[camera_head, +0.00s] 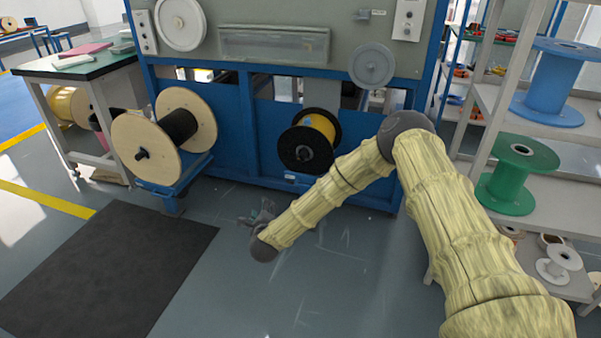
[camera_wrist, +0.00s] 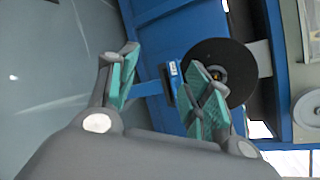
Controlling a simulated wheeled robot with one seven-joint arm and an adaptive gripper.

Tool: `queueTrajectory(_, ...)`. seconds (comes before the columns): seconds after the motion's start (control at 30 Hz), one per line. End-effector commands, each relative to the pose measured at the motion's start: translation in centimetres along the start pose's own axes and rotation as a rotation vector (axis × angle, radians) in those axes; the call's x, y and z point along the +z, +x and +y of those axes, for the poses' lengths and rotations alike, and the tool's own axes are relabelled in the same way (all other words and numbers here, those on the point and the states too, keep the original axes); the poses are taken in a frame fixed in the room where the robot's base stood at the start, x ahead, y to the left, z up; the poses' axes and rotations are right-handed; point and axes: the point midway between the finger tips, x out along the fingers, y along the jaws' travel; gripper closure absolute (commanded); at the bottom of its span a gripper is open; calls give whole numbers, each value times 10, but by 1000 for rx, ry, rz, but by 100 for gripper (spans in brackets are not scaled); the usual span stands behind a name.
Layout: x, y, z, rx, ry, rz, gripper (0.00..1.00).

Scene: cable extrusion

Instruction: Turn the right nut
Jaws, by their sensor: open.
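The right spool (camera_head: 322,125) has black flanges and yellow cable and is mounted on the front of the blue machine frame. A small dark nut or shaft end (camera_head: 303,153) shows at the centre of its front flange. In the wrist view the black flange (camera_wrist: 238,58) is right of centre, partly behind my right finger.
A left spool (camera_head: 143,148) with pale wooden flanges and black cable sits on a blue bracket. Shelves (camera_head: 575,196) with blue and green spools stand at right. A green-topped table (camera_head: 80,66) stands at left. The floor by the black mat (camera_head: 110,270) is clear.

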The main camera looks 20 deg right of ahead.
Motion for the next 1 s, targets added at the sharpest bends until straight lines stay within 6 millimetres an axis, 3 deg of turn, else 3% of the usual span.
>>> queueTrajectory(0.03, -8, 21, -4, -55, 83, 6, 51)
queueTrajectory(0.2, -16, 69, -52, -242, 385, 10, 51)
queueTrajectory(0.33, -25, 94, -89, -369, 581, -2, 51)
queueTrajectory(0.5, -35, 112, -123, -480, 747, -21, 51)
queueTrajectory(0.77, -41, 123, -142, -527, 814, -31, 51)
queueTrajectory(1.0, -47, 152, -155, -526, 812, -31, 51)
